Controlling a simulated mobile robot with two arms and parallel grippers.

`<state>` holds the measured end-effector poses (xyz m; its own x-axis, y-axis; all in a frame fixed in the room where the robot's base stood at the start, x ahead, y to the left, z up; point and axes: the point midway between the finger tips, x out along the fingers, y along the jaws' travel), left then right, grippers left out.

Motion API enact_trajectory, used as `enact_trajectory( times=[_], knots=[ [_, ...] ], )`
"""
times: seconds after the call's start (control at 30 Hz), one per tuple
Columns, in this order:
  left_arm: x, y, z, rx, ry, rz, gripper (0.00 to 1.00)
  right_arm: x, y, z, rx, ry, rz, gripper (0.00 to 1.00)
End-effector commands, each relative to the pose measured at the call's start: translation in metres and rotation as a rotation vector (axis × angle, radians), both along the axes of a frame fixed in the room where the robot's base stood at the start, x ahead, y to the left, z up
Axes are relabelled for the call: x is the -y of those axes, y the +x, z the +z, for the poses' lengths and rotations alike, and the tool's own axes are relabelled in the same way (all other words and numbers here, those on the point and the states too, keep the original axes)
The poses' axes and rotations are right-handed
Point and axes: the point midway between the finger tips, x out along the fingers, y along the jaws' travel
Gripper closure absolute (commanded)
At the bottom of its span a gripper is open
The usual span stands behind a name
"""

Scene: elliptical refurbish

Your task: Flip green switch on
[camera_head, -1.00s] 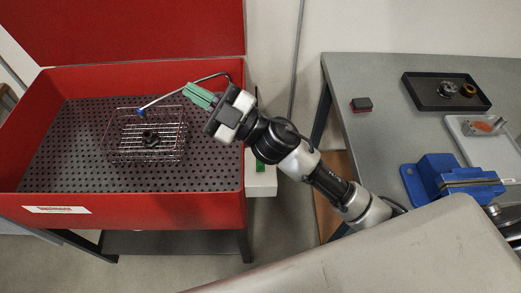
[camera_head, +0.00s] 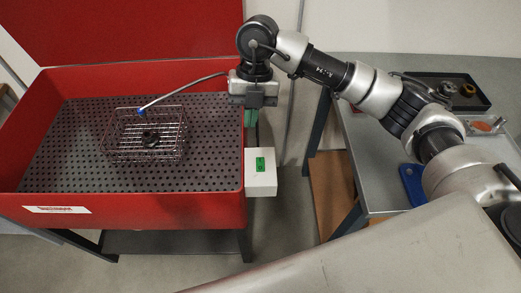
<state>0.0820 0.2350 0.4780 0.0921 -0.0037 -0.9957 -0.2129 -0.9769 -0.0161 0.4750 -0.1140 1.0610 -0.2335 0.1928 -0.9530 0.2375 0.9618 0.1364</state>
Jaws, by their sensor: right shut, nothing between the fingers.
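The green switch (camera_head: 260,164) sits on the top of a white box (camera_head: 262,183) fixed to the right side of the red washing basin. My right gripper (camera_head: 250,122) points down just above and behind the switch box, with its green fingers partly hidden by the gripper body. The fingers are shut and empty, and look apart from the switch. I cannot tell the switch's position for sure. My left gripper is not in view.
The red basin (camera_head: 120,208) holds a wire basket (camera_head: 112,150) with a dark part (camera_head: 151,138) in it. A thin hose with a blue tip (camera_head: 141,112) hangs over the basket. A grey table (camera_head: 385,185) with a black tray (camera_head: 470,92) stands at right.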

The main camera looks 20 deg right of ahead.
Motion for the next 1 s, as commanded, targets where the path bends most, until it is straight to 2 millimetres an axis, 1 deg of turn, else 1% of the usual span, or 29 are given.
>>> enact_trajectory(
  times=[0.03, 0.1, 0.2, 0.5, 0.63, 0.77, 0.87, 1.0],
  knots=[
    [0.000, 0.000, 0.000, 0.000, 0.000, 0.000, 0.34, 0.010, 0.004, 0.003, 0.007, -0.053, -0.016, 1.00],
    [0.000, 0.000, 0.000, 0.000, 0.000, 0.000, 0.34, 0.019, 0.007, 0.006, 0.010, -0.106, -0.031, 1.00],
    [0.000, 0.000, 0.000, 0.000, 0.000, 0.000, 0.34, 0.025, 0.009, 0.007, 0.011, -0.144, -0.043, 1.00],
    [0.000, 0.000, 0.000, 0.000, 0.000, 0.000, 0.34, 0.026, 0.009, 0.007, 0.010, -0.147, -0.043, 1.00],
    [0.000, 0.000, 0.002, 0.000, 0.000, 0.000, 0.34, 0.025, 0.007, 0.002, 0.008, -0.146, -0.041, 1.00],
    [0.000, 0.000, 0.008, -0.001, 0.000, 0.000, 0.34, 0.024, 0.003, -0.014, 0.006, -0.146, -0.041, 1.00],
    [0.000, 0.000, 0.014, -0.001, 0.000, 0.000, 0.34, 0.023, -0.002, -0.032, 0.004, -0.145, -0.041, 1.00],
    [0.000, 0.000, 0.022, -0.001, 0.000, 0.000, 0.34, 0.021, -0.009, -0.062, 0.004, -0.145, -0.041, 1.00]
  ],
)
